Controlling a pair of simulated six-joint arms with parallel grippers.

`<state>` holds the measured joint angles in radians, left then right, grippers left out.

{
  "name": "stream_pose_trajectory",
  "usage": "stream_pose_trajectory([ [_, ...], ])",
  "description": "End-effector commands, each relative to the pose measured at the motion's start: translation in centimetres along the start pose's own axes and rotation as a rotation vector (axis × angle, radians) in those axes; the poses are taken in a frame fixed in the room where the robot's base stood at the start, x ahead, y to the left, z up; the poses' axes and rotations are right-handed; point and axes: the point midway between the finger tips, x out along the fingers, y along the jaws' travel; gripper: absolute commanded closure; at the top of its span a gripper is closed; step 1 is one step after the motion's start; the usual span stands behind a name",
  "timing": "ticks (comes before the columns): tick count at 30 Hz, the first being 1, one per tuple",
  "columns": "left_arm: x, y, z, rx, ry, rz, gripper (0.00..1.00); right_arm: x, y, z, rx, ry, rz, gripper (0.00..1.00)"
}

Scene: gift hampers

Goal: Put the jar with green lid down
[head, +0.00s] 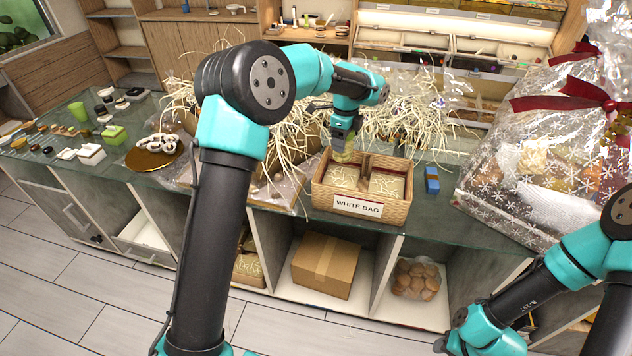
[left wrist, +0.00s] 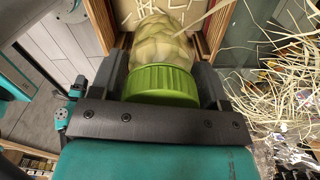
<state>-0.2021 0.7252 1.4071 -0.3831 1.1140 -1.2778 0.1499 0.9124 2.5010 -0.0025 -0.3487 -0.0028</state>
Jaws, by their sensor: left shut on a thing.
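The jar with green lid (left wrist: 160,82) is between the fingers of my left gripper (left wrist: 162,88) in the left wrist view. Its body is clear with pale yellow-green contents. In the head view my left gripper (head: 343,146) is shut on the jar (head: 344,155), over the left compartment of a wicker basket (head: 362,203) labelled "WHITE BAG". The gripper hides part of the jar, and I cannot tell if the jar touches the basket floor. My right gripper (head: 458,335) is low at the right, away from the basket; its fingers are unclear.
Pale straw (head: 405,115) spreads behind the basket. A blue box (head: 432,180) stands to its right. A large wrapped hamper with a red bow (head: 545,160) fills the right. A gold round board (head: 155,153) and small items lie on the glass counter at left.

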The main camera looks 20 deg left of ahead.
Motion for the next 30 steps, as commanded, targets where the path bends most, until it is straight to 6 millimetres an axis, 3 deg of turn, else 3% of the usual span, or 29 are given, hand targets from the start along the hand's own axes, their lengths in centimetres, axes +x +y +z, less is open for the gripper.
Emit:
stream_pose_trajectory([
  [13,0.4,-0.1,0.0,0.008,0.0,-0.001,0.67,0.0,0.0,0.0,0.001,0.0,0.0,0.57],
  [24,4.9,-0.1,0.1,0.008,-0.001,0.0,0.67,0.0,0.0,0.0,0.0,0.0,0.0,0.57],
  [30,5.2,-0.1,0.1,0.007,0.0,-0.003,0.67,0.0,0.0,0.0,0.0,0.0,0.0,0.57],
])
